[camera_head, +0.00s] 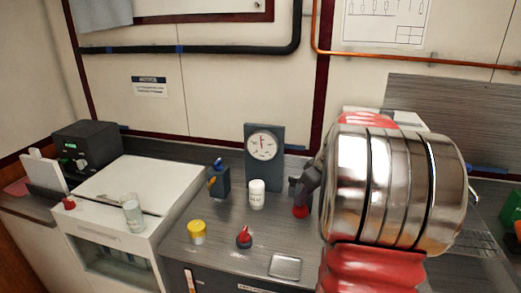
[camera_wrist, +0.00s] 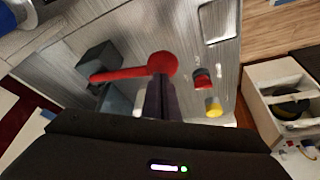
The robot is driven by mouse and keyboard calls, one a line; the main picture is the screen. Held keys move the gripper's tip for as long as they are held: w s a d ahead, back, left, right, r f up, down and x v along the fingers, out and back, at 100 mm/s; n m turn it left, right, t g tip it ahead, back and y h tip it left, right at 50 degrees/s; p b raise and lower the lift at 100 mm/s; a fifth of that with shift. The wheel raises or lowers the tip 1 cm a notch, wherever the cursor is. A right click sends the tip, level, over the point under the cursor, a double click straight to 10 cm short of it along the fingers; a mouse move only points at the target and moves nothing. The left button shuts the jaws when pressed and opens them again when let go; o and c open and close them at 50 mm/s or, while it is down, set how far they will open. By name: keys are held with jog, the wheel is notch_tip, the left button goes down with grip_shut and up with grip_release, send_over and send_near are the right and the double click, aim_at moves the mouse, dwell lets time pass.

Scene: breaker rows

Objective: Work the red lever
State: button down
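The red lever (camera_wrist: 125,74) shows in the wrist view as a red arm with a round knob at its right end. Its left end meets a dark grey box (camera_wrist: 98,58). My gripper (camera_wrist: 160,80) has its two dark fingers close together, tips at the near edge of the round knob. Whether they touch it I cannot tell. In the head view my gripper (camera_head: 303,190) points down at the counter, with the lever's red knob (camera_head: 300,211) just below it. My arm hides most of the lever there.
A white cabinet (camera_head: 140,188) is further left. The counter front has some bare room.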

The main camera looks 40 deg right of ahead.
jog(key=shift+r, duration=0.85)
dwell(0.3)
notch_tip(320, 180, up, 5)
dwell(0.7)
dwell(0.5)
